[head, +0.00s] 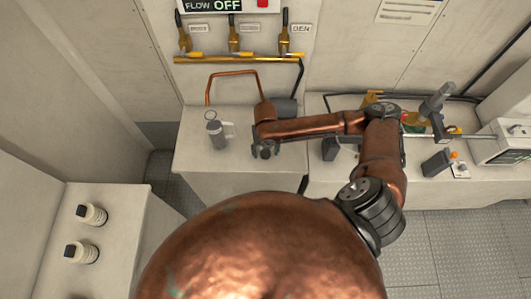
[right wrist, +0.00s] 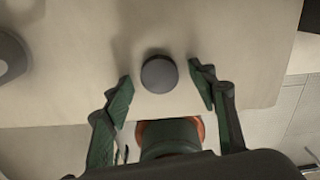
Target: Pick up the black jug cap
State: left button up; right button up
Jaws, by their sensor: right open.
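The black jug cap (right wrist: 159,74) is a dark round disc on the pale counter top in the right wrist view. My right gripper (right wrist: 161,71) is open, with one finger on each side of the cap and a gap to it on both sides. How high the fingertips are above the counter I cannot tell. In the head view my right gripper (head: 264,152) hangs over the counter, and I cannot make out the cap there. A grey jug (head: 217,134) with a pale handle stands to its left. My left gripper is not in view.
The counter (head: 205,165) has bare room around the jug. Behind it are a copper pipe (head: 232,73) and a dark cylinder (head: 285,107). Brass valves (head: 233,38) line the wall.

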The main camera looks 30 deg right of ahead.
jog(key=shift+f, duration=0.1)
jog(key=shift+c, duration=0.3)
jog(key=c, duration=0.7)
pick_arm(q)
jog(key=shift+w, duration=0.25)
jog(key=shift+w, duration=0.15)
